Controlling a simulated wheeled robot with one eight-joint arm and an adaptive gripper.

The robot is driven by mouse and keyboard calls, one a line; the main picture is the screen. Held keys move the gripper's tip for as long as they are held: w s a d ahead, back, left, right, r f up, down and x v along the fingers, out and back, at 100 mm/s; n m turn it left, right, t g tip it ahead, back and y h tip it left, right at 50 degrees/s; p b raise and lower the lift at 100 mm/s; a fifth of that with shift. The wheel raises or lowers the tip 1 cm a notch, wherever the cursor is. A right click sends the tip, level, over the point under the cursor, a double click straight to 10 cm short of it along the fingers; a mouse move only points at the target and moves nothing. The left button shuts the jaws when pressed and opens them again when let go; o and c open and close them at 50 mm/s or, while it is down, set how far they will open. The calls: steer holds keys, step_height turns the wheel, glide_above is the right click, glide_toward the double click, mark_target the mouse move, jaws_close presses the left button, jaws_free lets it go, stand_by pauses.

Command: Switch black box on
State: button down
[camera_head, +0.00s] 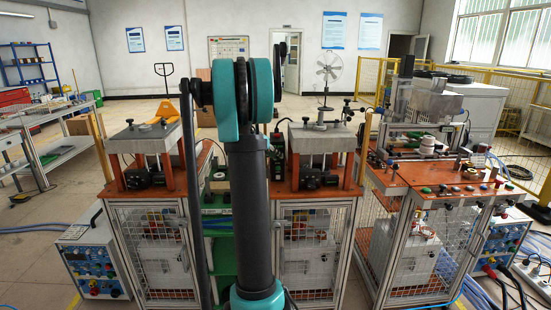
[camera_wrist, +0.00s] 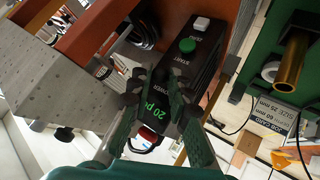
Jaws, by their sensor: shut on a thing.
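In the wrist view, the black box (camera_wrist: 172,62) lies tilted across the picture, with a green START button (camera_wrist: 187,45), a white button (camera_wrist: 202,23), a green display and a red switch (camera_wrist: 149,134) at its near end. My gripper (camera_wrist: 158,98) has its dark green fingers on either side of the box's near end, shut on it. The exact contact at the fingertips is hard to see. In the head view, my arm hides the gripper. Black boxes sit on the left station (camera_head: 138,179) and the middle station (camera_head: 313,180); I cannot tell which one I hold.
A grey block (camera_wrist: 55,85) and orange-red framework (camera_wrist: 100,30) stand close to the box in the wrist view. A green surface with a brass tube (camera_wrist: 291,62) and a job card (camera_wrist: 276,118) is at right. A third station (camera_head: 440,185) stands at right in the head view.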

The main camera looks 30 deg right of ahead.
steer(key=shift+w+r, duration=0.1)
stand_by(0.5)
steer(key=c, duration=1.4)
jaws_free()
steer(key=v, duration=1.2)
steer(key=shift+w+d+r, duration=0.1)
steer(key=shift+w, duration=0.05)
